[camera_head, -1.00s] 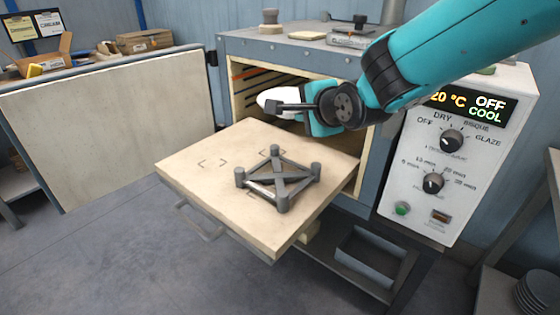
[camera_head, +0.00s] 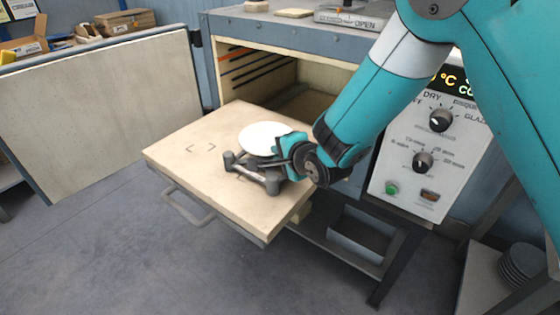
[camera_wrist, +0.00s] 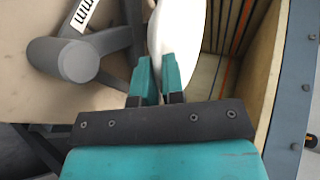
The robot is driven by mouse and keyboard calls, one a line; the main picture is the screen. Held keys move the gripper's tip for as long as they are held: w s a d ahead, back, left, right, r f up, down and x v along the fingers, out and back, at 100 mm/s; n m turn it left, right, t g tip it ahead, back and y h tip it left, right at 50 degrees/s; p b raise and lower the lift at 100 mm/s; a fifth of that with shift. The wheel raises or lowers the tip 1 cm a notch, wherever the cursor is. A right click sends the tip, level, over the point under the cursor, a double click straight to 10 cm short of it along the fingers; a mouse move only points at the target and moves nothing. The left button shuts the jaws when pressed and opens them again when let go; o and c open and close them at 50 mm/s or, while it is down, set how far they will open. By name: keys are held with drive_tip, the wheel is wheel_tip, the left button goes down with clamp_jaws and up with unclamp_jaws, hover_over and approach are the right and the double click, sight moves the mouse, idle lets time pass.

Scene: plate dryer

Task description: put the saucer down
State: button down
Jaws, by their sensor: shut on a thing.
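The white saucer (camera_head: 264,138) is above the grey four-post stand (camera_head: 254,176) on the pulled-out shelf (camera_head: 180,160). My gripper (camera_head: 290,146) is shut on the saucer's near right edge. In the wrist view the saucer (camera_wrist: 175,40) shows nearly edge-on between my gripper's teal fingers (camera_wrist: 158,78). One thick post of the stand (camera_wrist: 76,58) shows to its left. In the head view the saucer hides the back of the stand. I cannot tell whether the saucer touches the stand.
The dryer's chamber (camera_head: 290,80) is open behind the shelf, and its door (camera_head: 95,95) stands open at left. The control panel (camera_head: 430,150) is at right, close to my arm. Stacked dark plates (camera_head: 522,264) sit at lower right. The shelf's left part is clear.

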drive_tip(key=shift+f, duration=1.5)
drive_tip(key=c, duration=1.5)
unclamp_jaws()
drive_tip(key=shift+f, duration=0.1)
drive_tip(key=s+d+r+n+g, duration=0.3)
drive_tip(key=s+d+r+n, duration=0.1)
drive_tip(key=s, duration=0.6)
drive_tip(key=s+d+r+n+g+h, duration=0.1)
drive_tip(key=s+d+r+n+g, duration=0.3)
drive_tip(key=s+r+n, duration=0.3)
drive_tip(key=s+d+r+n+g+h+b, duration=0.1)
drive_tip(key=s+d+r+n+g, duration=0.3)
drive_tip(key=s+n, duration=0.4)
drive_tip(key=shift+s+d+r, duration=0.15)
drive_tip(key=shift+s+r, duration=0.25)
drive_tip(key=shift+s, duration=0.65)
drive_tip(key=shift+s+d+r, duration=0.2)
drive_tip(key=shift+s+r, duration=0.25)
drive_tip(key=shift+s, duration=0.6)
drive_tip(key=shift+s+d+r, duration=0.15)
drive_tip(key=shift+s+r, duration=0.25)
drive_tip(key=shift+s, duration=0.65)
